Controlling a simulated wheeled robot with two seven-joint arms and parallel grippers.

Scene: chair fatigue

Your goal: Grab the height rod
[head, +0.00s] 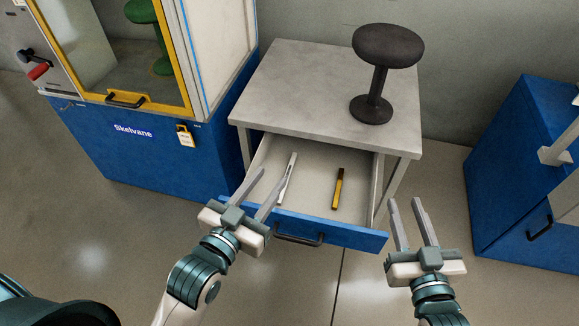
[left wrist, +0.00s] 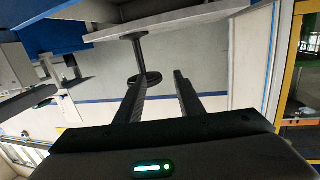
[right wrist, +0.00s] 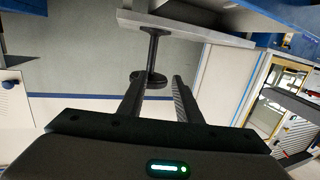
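Two slim items lie in the open drawer (head: 315,205) in the head view. One is a long pale silver rod (head: 291,167) at the left; the other is a shorter yellow bar with dark parts (head: 338,188) at the right. I cannot tell for sure which is the height rod. My left gripper (head: 273,176) is open and empty, over the drawer's front left, its right finger overlapping the silver rod's lower part in the picture. My right gripper (head: 404,200) is open and empty, right of the drawer. Both grippers' open fingers show in the wrist views (left wrist: 160,78) (right wrist: 157,78); neither rod is visible there.
A grey table (head: 300,85) stands above the drawer with a dark stool (head: 375,90) on it. Another blue cabinet (head: 515,170) is at the right.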

